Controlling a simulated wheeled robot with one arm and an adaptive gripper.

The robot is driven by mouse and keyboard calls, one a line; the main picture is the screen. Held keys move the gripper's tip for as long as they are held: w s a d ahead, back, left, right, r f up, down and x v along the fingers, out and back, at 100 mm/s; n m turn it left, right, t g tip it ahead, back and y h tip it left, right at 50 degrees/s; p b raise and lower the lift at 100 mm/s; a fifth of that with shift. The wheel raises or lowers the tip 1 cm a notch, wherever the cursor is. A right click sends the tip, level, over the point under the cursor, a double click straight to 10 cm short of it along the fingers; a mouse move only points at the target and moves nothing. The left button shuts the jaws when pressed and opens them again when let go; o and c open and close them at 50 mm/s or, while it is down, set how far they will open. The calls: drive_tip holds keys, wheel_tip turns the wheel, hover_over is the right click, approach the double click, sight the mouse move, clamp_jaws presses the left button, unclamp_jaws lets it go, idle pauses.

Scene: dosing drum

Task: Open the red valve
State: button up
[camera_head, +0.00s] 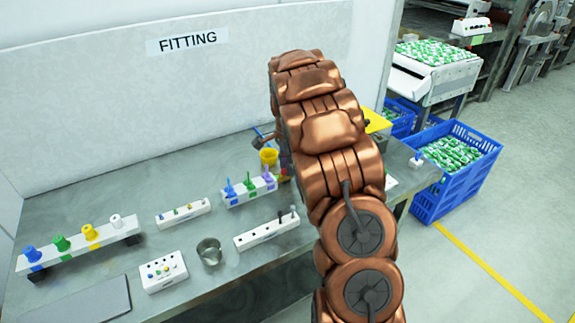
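I cannot make out a red valve in the head view. A white rack (240,198) on the bench holds blue, green and purple valve-like pieces, and its right end meets the outline of my arm. A yellow cup-shaped piece (268,157) stands behind this rack, with a small dark and blue part above it. My copper arm rises in the middle of the view and bends over toward the back of the bench. My gripper is mostly or wholly hidden behind the arm, so its fingers and anything between them do not show.
A white rail (80,250) with blue, green, yellow and white knobs stands at the left. A metal cup (209,251), a white button box (163,272) and a socket strip (267,232) are on the grey bench. Blue crates (455,187) stand on the floor at right.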

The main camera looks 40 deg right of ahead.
wheel_tip(320, 180, up, 12)
idle(0.8)
idle(0.4)
